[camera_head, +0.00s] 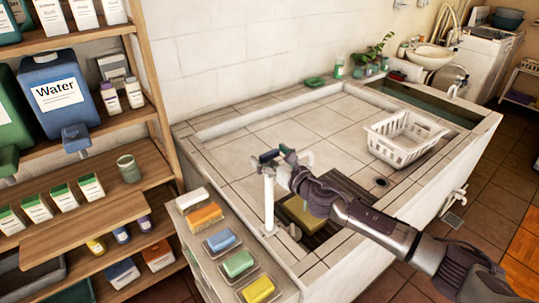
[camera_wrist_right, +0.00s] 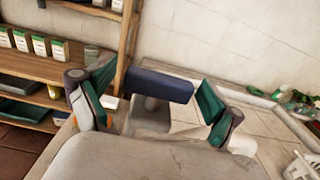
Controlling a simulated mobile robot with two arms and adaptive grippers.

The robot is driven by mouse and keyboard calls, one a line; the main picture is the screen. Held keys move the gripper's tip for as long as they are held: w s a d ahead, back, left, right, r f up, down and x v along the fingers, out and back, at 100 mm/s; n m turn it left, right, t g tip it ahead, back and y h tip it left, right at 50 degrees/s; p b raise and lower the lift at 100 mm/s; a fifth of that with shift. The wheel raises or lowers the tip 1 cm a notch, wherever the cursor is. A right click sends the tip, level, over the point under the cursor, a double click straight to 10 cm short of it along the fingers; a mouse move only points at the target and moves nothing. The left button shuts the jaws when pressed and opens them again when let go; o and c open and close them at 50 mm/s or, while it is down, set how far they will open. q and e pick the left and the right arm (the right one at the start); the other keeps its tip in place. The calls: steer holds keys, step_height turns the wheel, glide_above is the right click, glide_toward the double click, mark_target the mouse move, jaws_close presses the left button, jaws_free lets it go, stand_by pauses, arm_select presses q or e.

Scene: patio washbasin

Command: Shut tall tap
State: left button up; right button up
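The tall tap (camera_head: 269,203) is a white upright post at the near left corner of the tiled basin. My right gripper (camera_head: 276,157) is at its top, with the arm reaching in from the right. In the right wrist view, the tap's dark blue handle (camera_wrist_right: 160,84) lies crosswise between the two green-padded fingers of the right gripper (camera_wrist_right: 157,92). The fingers are spread, with visible gaps on both sides of the handle. The gripper hides much of the tap's top in the head view. My left gripper is not in view.
A shelf (camera_head: 110,195) with boxes and a blue water container (camera_head: 55,93) stands at left. Soaps and sponges (camera_head: 238,263) line the ledge beside the tap. A white basket (camera_head: 404,138) sits on the tiles at right. The middle tiles are clear.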

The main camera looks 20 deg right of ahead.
steer(key=c, duration=1.1)
